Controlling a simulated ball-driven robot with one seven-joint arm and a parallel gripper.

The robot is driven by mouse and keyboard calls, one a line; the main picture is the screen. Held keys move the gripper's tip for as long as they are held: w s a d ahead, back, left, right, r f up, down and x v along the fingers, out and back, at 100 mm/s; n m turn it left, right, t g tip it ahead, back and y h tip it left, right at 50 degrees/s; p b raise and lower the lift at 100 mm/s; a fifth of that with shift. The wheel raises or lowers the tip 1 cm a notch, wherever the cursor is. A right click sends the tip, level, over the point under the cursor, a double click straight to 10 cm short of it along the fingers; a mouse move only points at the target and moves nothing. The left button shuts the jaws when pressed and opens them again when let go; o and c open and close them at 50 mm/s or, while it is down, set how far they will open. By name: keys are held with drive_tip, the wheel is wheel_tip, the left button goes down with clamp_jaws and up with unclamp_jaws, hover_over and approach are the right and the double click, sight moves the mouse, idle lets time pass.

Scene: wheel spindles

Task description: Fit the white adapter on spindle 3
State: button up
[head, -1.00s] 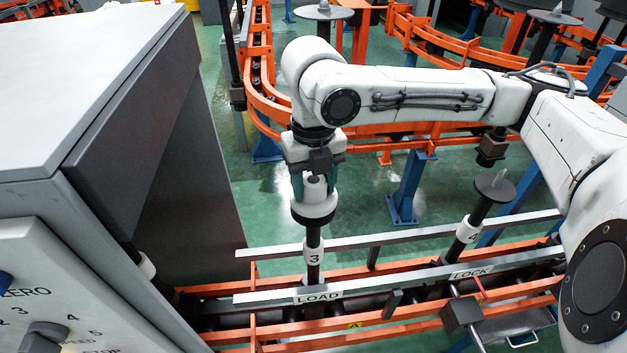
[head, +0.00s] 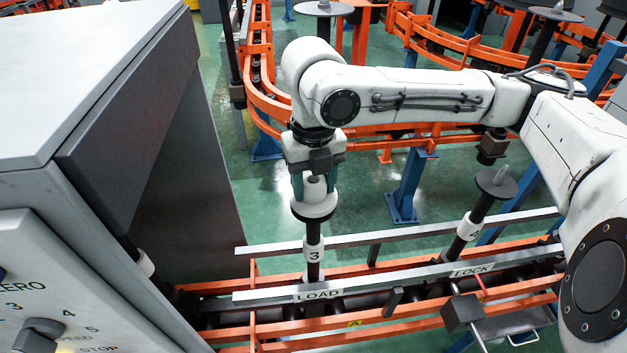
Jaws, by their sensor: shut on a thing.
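Spindle 3 (head: 314,256) is a dark upright post with a white band marked 3, standing at the LOAD label on the rail. The white adapter (head: 314,207) is a round, flanged piece with a narrower top, at the upper end of spindle 3. My gripper (head: 315,186) points straight down with its green-tinted fingers shut on the adapter's narrow top. The adapter hides the spindle's tip, so I cannot tell how far down it sits on it.
Spindle 4 (head: 467,230) with a grey disc on top stands to the right, near the LOCK label (head: 472,271). A grey cabinet (head: 130,120) fills the left. Grey guide rails (head: 400,235) run beside the spindles. Orange conveyor frames (head: 400,130) stand behind on green floor.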

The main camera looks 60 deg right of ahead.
drive_tip(key=shift+f+b, duration=0.35)
drive_tip(key=shift+f, duration=0.15)
idle(0.4)
drive_tip(key=o, duration=1.2)
drive_tip(key=shift+r, duration=0.1)
wheel_tip(320, 180, up, 11)
drive_tip(key=shift+f, duration=0.2)
drive_tip(key=shift+s+f, duration=0.1)
